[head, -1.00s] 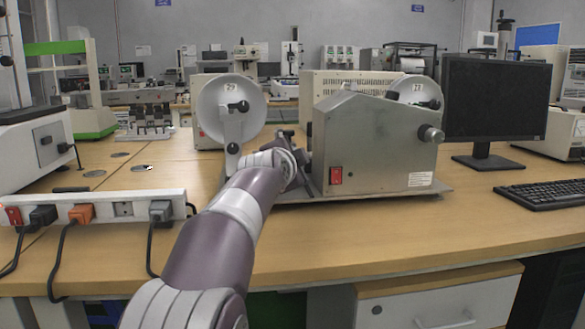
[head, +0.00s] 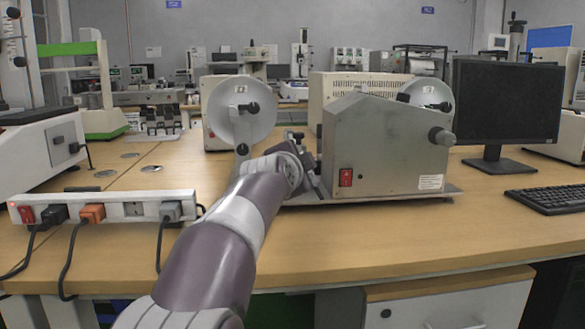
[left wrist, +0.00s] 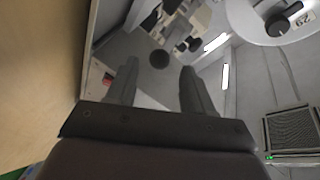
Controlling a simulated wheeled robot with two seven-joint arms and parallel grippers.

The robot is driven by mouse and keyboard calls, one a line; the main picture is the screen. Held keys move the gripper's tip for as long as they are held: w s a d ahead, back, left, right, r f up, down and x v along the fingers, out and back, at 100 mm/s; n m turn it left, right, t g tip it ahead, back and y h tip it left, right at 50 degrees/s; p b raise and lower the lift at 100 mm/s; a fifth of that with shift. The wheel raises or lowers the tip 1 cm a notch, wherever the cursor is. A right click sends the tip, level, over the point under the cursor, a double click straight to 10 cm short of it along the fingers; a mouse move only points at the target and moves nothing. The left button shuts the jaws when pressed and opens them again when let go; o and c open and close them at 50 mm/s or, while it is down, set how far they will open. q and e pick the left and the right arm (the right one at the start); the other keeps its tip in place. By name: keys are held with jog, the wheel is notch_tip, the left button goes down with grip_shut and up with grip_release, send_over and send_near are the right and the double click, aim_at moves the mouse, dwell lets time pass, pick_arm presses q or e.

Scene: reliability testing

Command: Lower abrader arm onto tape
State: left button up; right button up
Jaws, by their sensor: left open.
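The grey metal abrader machine (head: 385,150) stands on a flat base plate on the table, with a red switch on its front. A white reel (head: 240,108) stands at its left and another reel (head: 427,94) at its right. My left gripper (head: 308,152) is at the machine's left end, behind my wrist, which hides much of the area there. In the left wrist view, its two dark fingers (left wrist: 159,66) are apart, with a round dark knob (left wrist: 160,57) near the gap between their tips. I cannot tell whether they touch anything, nor clearly pick out the abrader arm or tape.
A power strip (head: 105,208) with plugged cables lies at the left front. A monitor (head: 507,103) and keyboard (head: 548,196) stand at the right. A beige instrument (head: 340,84) is behind the machine. The tabletop in front of the machine is clear.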

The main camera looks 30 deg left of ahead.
pick_arm(q)
jog(key=v, duration=0.9)
jog(key=shift+s+b, duration=0.3)
jog(key=shift+s, duration=0.05)
jog(key=shift+d+r, duration=0.1)
